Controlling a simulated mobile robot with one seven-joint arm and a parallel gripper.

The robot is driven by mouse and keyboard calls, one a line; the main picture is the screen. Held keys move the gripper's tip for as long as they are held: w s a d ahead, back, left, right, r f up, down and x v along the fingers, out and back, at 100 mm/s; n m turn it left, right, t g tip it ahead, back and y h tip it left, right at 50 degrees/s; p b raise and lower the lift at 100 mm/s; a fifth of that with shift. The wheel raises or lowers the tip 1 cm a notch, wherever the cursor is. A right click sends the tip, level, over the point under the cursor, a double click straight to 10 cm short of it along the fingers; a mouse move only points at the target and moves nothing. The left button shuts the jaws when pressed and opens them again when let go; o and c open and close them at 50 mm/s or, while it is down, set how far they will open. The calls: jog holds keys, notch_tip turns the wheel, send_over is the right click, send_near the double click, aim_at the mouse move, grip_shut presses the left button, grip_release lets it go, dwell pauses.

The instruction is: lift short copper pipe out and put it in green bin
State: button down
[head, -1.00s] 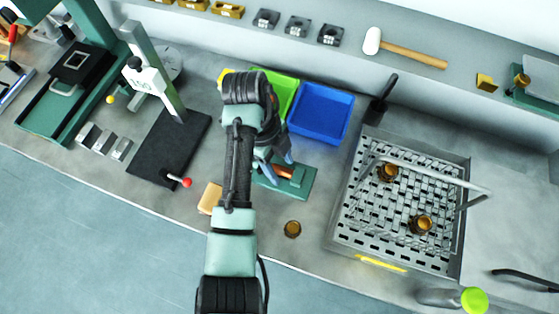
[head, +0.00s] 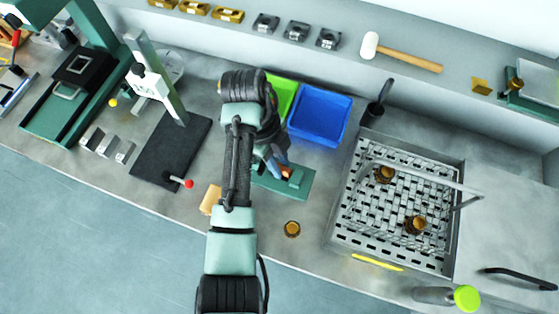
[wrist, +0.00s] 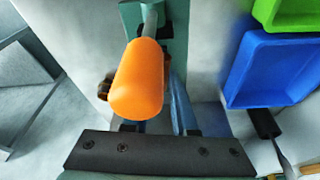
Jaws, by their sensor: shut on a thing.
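The short copper pipe (wrist: 138,82) shows large and orange in the wrist view, its near end towards the camera. In the head view only a small part of it (head: 287,173) shows beside the fingers. My gripper (head: 277,166) is shut on the pipe, over the green fixture (head: 298,190). A grey rod on the fixture (wrist: 150,18) shows beyond the pipe in the wrist view. I cannot tell whether the pipe still touches the fixture. The green bin (head: 284,98) stands behind my gripper, partly hidden by my arm; it also shows in the wrist view (wrist: 290,14).
A blue bin (head: 320,113) stands right of the green bin. A perforated metal tray (head: 350,210) with a raised handle and brass fittings stands at the right. A brass nut (head: 292,229) lies in front of the fixture. A wooden block (head: 210,199) lies beside my arm.

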aim_at(289, 175)
jog(key=shift+r+p, duration=2.2)
jog(key=shift+r, duration=0.35)
jog(key=shift+f, duration=0.1)
